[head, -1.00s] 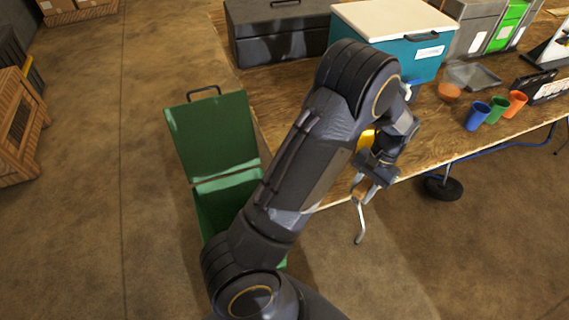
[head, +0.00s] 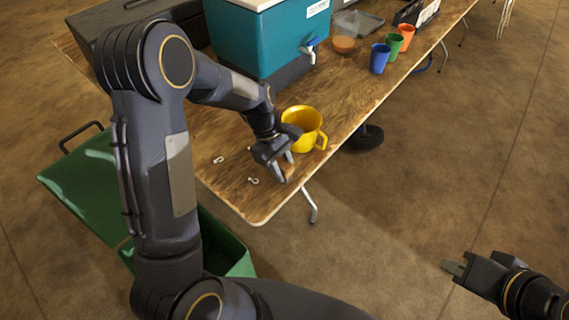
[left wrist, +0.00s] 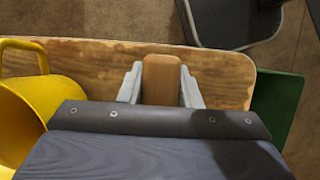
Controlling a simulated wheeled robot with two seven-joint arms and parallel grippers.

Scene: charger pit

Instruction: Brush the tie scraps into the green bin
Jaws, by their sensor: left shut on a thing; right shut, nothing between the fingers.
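My left gripper (head: 285,170) is shut on a brown wooden piece, seemingly the brush's handle (left wrist: 161,80), low over the table near its front edge. The brush's bristles are hidden. Two small pale tie scraps, one at the back (head: 218,160) and one nearer the front (head: 252,180), lie on the table left of this gripper. The green bin (head: 232,250) stands on the floor below the table's left end, its lid (head: 90,185) open; my left arm covers part of it. Green also shows in the left wrist view (left wrist: 280,112). My right gripper (head: 455,267) is shut and empty over the floor.
A yellow mug (head: 303,122) stands just behind my left gripper. A teal cooler (head: 265,45) with a tap and a dark case (head: 110,18) stand behind. Blue (head: 380,58), green (head: 393,46) and orange (head: 406,35) cups stand farther along the wooden table (head: 225,188).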

